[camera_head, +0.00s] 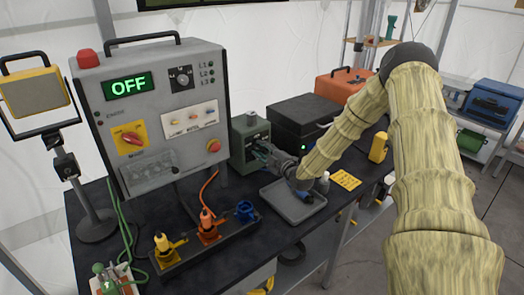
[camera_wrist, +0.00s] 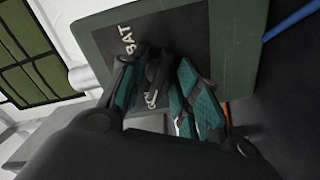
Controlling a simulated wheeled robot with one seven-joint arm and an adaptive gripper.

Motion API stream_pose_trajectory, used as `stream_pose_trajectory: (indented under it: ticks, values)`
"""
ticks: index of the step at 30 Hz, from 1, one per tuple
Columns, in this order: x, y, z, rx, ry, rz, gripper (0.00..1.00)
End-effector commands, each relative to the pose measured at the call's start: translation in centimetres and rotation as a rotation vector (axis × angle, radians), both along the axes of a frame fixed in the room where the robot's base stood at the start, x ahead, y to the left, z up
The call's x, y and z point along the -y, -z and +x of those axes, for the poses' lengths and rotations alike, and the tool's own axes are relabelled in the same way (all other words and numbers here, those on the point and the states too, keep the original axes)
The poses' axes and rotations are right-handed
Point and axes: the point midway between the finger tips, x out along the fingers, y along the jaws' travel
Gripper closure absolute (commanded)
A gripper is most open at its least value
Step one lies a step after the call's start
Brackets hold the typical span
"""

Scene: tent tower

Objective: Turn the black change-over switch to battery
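The black change-over switch (camera_wrist: 152,72) is on the face of a green box (camera_wrist: 228,70). In the wrist view the letters BAT stand above the switch and other lettering, partly hidden, is below it. My gripper (camera_wrist: 158,88) has its teal-padded fingers on either side of the black handle, very close to it. I cannot tell whether both pads press on it. In the head view the green box (camera_head: 240,150) stands on the dark bench, and my gripper (camera_head: 262,153) reaches its front from the right. The switch is hidden there by my gripper.
A grey panel (camera_head: 165,85) showing OFF stands left of the box. Yellow, orange and blue plugs (camera_head: 208,228) sit in front of it. A grey tray (camera_head: 282,205) lies below my wrist. A black case (camera_head: 300,115) is behind, close to my arm.

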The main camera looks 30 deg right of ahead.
Motion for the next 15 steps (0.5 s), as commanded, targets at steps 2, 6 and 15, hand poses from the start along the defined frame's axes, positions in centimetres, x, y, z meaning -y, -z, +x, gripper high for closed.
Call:
stream_pose_trajectory:
  ticks: [2,6,15]
  values:
    - [-0.01,-0.01,0.00,0.000,0.000,0.000,0.72]
    - [-0.02,-0.01,0.01,0.000,0.000,0.000,0.97]
    - [-0.11,-0.07,0.09,0.001,-0.002,0.003,1.00]
